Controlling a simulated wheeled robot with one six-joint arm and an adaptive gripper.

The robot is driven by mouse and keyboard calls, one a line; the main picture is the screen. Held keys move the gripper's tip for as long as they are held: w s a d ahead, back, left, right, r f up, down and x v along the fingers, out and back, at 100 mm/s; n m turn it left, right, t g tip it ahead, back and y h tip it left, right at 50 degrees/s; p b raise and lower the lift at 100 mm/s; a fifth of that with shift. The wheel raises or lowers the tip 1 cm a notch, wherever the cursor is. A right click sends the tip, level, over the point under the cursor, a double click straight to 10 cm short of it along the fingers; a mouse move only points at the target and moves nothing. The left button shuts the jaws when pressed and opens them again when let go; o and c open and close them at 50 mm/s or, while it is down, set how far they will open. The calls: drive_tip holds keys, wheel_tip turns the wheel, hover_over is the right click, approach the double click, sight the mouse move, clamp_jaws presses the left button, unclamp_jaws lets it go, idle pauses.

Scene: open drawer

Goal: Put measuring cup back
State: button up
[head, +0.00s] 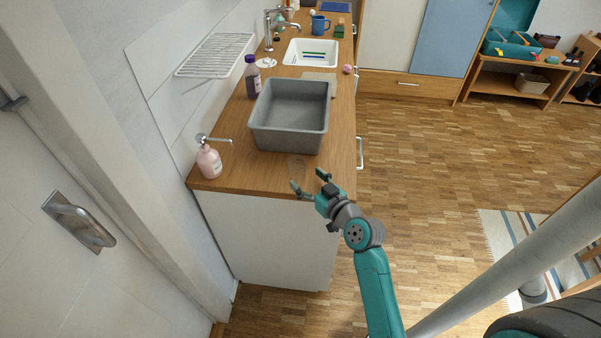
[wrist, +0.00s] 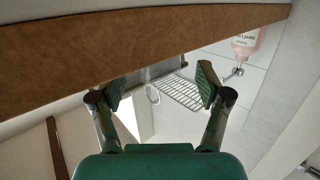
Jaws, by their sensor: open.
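A clear, faint vessel, which looks like the measuring cup (head: 298,167), stands on the near end of the wooden counter (head: 235,177), in front of the grey tub (head: 288,139). In the wrist view a pale ring like its handle (wrist: 153,94) shows between the fingers; its clear body is hard to make out. My gripper (head: 308,180) is open and empty at the counter's near edge, close to the cup. Its two fingers (wrist: 161,86) stand wide apart in the wrist view. I cannot tell whether they touch the cup.
A pink soap bottle (head: 209,162) stands at the near left corner. Behind the tub are a purple bottle (head: 252,77) and a white sink (head: 312,53). A wire rack (head: 215,55) is on the wall. Metal handles (head: 360,153) stick out on the counter's right side.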

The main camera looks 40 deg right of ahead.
drive_tip(key=s+a+f+m+g, duration=0.1)
drive_tip(key=s+a+f, duration=0.2)
drive_tip(key=s+a, duration=0.5)
drive_tip(key=s+a+f+g, duration=0.1)
drive_tip(key=s+a+f, duration=0.2)
drive_tip(key=s+a, duration=0.5)
drive_tip(key=s+a+r+n+y, duration=0.1)
drive_tip(key=s+a+r, duration=0.2)
drive_tip(key=s, duration=0.6)
drive_tip(key=s+a+r+n+y, duration=0.2)
drive_tip(key=s+a+r, duration=0.1)
drive_tip(key=s, duration=0.7)
drive_tip(key=shift+a+t, duration=0.4)
drive_tip(key=shift+a, duration=0.05)
drive_tip(key=shift+r, duration=0.1)
